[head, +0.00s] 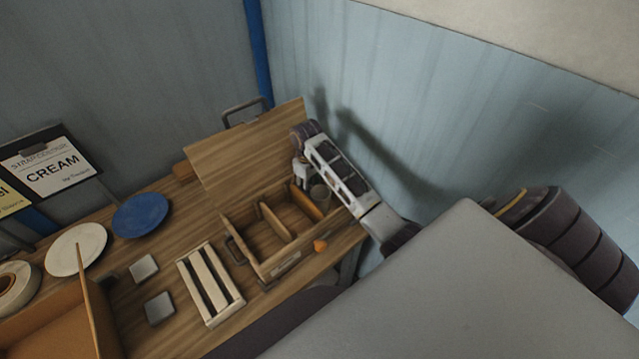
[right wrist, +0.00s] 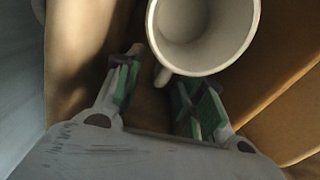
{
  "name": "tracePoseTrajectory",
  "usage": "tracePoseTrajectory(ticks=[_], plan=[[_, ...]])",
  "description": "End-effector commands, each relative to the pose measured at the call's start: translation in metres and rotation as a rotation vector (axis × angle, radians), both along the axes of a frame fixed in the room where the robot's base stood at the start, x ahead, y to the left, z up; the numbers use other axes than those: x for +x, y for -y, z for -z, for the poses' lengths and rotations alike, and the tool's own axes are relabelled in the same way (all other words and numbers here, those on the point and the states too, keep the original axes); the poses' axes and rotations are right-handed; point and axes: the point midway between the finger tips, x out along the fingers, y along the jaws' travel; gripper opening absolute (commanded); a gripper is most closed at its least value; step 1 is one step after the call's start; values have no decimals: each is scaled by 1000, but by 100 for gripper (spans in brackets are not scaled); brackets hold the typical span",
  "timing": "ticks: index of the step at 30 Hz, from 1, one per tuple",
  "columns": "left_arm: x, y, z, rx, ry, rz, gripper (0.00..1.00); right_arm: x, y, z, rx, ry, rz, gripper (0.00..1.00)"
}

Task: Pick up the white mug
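The white mug (right wrist: 245,30) stands in a narrow compartment of the wooden box, its round opening facing the right wrist camera. Its handle (right wrist: 161,76) points down in that view, toward the gap between my fingers. In the head view the mug (head: 320,194) shows small and dim in the box's right compartment. My right gripper (head: 302,180) points down into that compartment beside the mug. In the right wrist view its fingers (right wrist: 157,82) are apart, with the handle end between them. Contact cannot be told. My left gripper is not in view.
The divided wooden box (head: 236,246) has its lid (head: 245,150) raised behind it. A wall stands close on the right.

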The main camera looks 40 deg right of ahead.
Motion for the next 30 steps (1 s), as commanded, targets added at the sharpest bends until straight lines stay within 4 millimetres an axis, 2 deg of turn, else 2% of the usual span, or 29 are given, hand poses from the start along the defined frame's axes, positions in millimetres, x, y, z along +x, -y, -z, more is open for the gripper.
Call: tracePoseTrajectory(ticks=[5, 12, 15, 30], plan=[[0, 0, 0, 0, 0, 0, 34, 0, 0, 0, 0, 0, 0, 39], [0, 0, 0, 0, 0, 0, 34, 0, 0, 0, 0, 0, 0, 9], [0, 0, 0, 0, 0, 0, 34, 0, 0, 0, 0, 0, 0, 0], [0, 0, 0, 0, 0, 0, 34, 1, 0, -2, 0, 1, 0, 0]])
